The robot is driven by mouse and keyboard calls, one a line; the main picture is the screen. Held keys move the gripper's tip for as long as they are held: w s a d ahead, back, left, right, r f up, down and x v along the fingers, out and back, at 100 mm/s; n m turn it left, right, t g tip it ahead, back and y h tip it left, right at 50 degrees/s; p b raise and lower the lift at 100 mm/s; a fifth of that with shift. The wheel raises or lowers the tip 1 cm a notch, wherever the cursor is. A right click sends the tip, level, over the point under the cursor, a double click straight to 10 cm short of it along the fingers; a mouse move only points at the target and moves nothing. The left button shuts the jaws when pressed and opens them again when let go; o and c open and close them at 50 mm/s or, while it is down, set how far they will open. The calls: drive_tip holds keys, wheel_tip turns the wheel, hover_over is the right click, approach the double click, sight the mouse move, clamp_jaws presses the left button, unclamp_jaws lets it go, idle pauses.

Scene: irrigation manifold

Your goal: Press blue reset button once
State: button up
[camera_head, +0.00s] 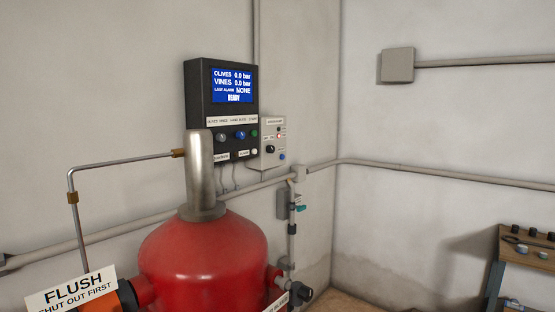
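A small light-grey box (268,160) is fixed to the back wall. It carries a blue round button (282,156) at its lower right, a black knob (270,149) and a small red light (279,135). Its lettering is too small to read. To its left hangs a black control panel (195,95) with a blue screen (233,85) showing olives 0.0 bar, vines 0.0 bar, last alarm none, ready. My gripper is not in view.
A red tank (205,258) with a metal cylinder (200,170) on top stands in front of the panel. A thin pipe (125,162) and a flush sign (72,290) are at left. A wall pipe (430,172) runs behind. A bench (510,250) stands at right.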

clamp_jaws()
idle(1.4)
